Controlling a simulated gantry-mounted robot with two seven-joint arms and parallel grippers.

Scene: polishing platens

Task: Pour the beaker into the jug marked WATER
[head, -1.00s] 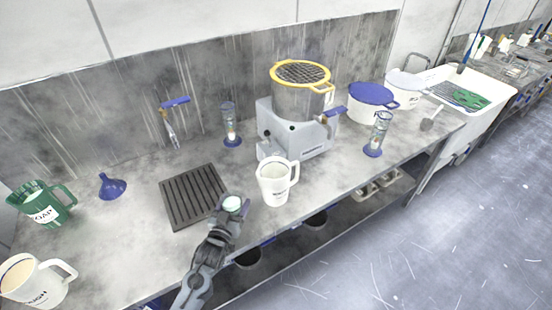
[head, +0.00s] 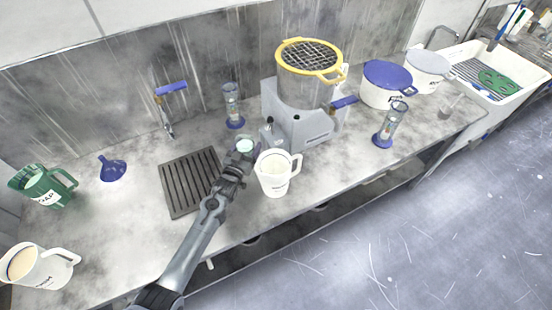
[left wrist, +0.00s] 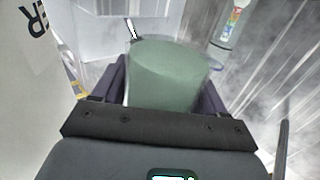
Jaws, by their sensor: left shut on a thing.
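The beaker (head: 244,146) is a small clear vessel with pale green contents. My left gripper (head: 240,157) is shut on it and holds it just left of and slightly behind the white jug (head: 275,178). In the left wrist view the beaker (left wrist: 166,78) sits between the fingers of the gripper (left wrist: 165,95), and its green contents look level. The jug (left wrist: 32,85) shows at the left there, with the letters "ER" upside down. In the head view its label is too small to read, and its handle points right. My right gripper is not in view.
A grey machine (head: 300,120) with a yellow-rimmed sieve stands right behind the jug. A dark ribbed mat (head: 190,182) lies to the left. A glass cylinder (head: 232,108) stands behind the beaker. A green jug (head: 42,187) and cream-filled jug (head: 40,268) stand far left.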

